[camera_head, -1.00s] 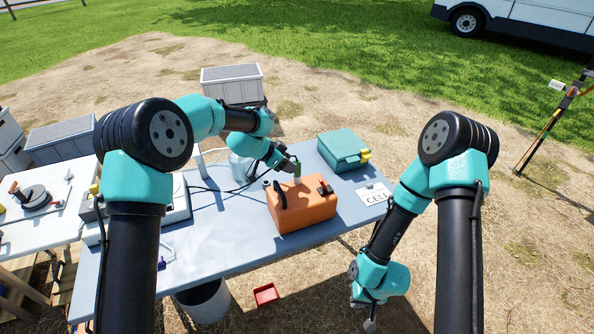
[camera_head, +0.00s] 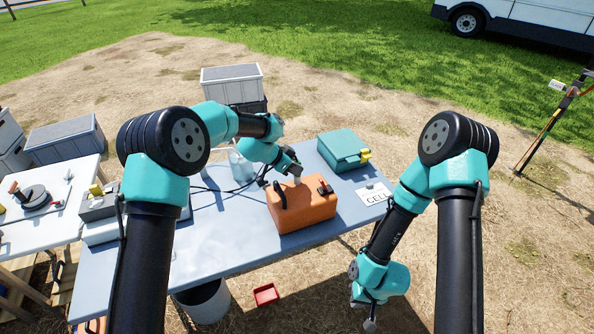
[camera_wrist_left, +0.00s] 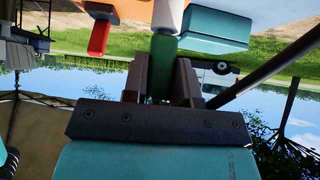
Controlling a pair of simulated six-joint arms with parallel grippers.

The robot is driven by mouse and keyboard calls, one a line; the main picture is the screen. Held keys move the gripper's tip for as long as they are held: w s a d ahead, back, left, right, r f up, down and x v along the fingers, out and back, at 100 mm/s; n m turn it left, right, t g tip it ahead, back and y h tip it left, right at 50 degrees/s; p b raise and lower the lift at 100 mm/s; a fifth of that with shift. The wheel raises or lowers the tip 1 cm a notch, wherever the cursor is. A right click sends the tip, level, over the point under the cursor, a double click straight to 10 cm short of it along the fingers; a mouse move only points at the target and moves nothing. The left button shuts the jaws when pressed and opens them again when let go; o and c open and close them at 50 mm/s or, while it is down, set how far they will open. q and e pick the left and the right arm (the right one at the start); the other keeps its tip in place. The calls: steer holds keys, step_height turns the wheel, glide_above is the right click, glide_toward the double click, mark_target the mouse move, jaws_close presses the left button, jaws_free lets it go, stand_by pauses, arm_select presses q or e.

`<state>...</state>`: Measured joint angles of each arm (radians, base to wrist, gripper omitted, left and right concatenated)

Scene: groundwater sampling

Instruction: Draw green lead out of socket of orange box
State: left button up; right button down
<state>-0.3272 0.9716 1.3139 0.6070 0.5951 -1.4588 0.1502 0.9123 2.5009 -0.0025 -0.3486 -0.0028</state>
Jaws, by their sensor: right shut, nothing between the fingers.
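The orange box (camera_head: 305,210) stands on the table, with a black handle on top. My left gripper (camera_head: 293,171) is over its far side, just above a pale upright piece (camera_head: 297,181). In the left wrist view the green lead's plug (camera_wrist_left: 162,75) lies between the two fingers of my left gripper (camera_wrist_left: 163,72), with a white piece beyond it. The fingers sit close on both sides; I cannot tell whether they grip it. In the head view the green plug is hidden. My right gripper (camera_head: 370,325) is shut and empty, low beside the table's right end.
A teal case (camera_head: 343,148) and a white label card (camera_head: 374,194) are on the table (camera_head: 215,245). A clear jar (camera_head: 242,168) and dark cables lie left of the box. A bucket and a red tray (camera_head: 266,294) are on the ground. The table's front part is clear.

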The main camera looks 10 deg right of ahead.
arm_select(q)
steer(key=c, duration=0.3)
steer(key=shift+c, duration=0.2)
steer(key=shift+r, duration=0.15)
steer(key=shift+r, duration=2.7)
